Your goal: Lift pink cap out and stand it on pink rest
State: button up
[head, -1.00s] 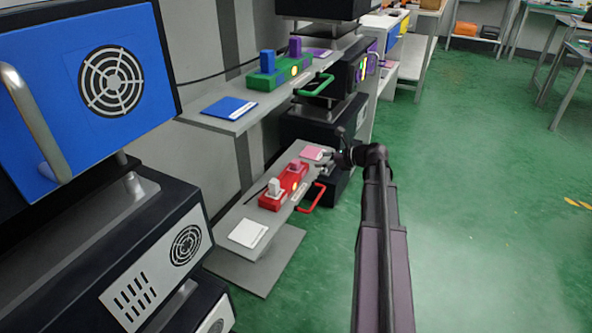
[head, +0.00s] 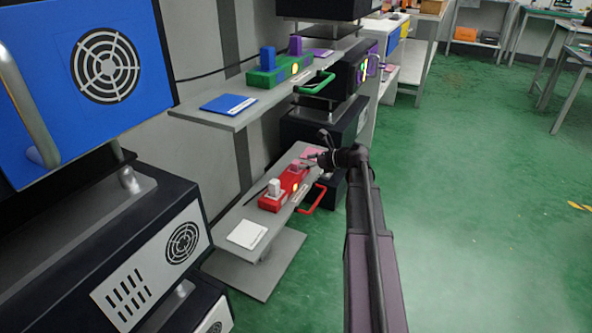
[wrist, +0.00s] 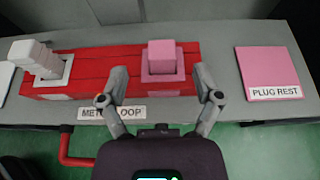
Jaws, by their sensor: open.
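The pink cap (wrist: 162,57) stands seated in a pink-rimmed socket on the right part of the red block (wrist: 105,66) in the wrist view. In the head view the pink cap (head: 296,166) shows small on the red block, close to my gripper. My gripper (wrist: 164,79) is open and empty, its two fingers spread on either side of the cap's near side, apart from it. The pink rest (wrist: 268,68) is a flat pink square labelled "PLUG REST" on the shelf, right of the block. In the head view my gripper partly covers the rest (head: 311,153).
A red handle (head: 313,198) sticks out from the shelf's front. A white pad (head: 247,235) lies at the shelf's near end. An upper shelf carries a green block (head: 279,72) with blue and purple caps.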

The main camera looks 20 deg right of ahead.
aim_at(298, 163)
jog(key=b+x, duration=0.1)
jog(key=x, duration=0.2)
jog(key=shift+w+a+f+b, duration=0.1)
jog(key=shift+w+f+b, duration=0.2)
jog(key=shift+f, duration=0.2)
jog(key=shift+w+a+f, duration=0.1)
jog(key=shift+w+a, duration=0.2)
jog(key=shift+a, duration=0.05)
jog(key=shift+c, duration=0.2)
jog(key=c, duration=1.1)
